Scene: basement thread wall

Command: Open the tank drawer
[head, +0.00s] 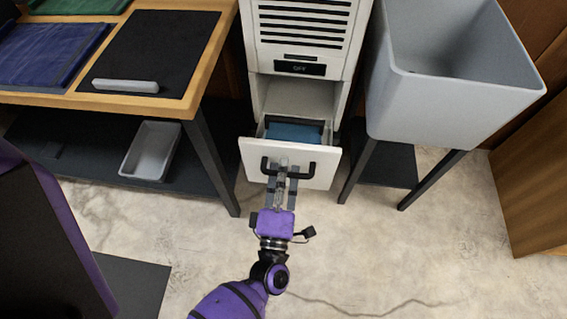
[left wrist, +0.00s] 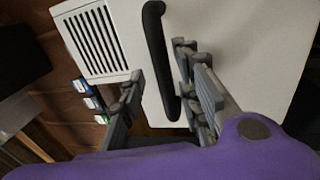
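The white tank drawer (head: 328,165) is at the bottom of the white dehumidifier (head: 349,40). It stands partly out, and a blue tank (head: 294,131) shows behind its front panel. A black bar handle (head: 302,175) is on the drawer front; it also shows in the left wrist view (left wrist: 157,50). My left gripper (head: 283,174) is at the handle, its fingers apart. In the left wrist view, the gripper's (left wrist: 160,100) fingers lie on either side of the handle's lower part, with a gap on the left side. Whether the right-hand finger touches the bar is unclear. My right gripper is not in view.
A wooden workbench (head: 225,35) with dark legs stands on the left, with a grey tray (head: 151,150) on its lower shelf. A grey sink tub (head: 440,112) on dark legs stands close on the right. The concrete floor (head: 400,245) before the drawer is clear.

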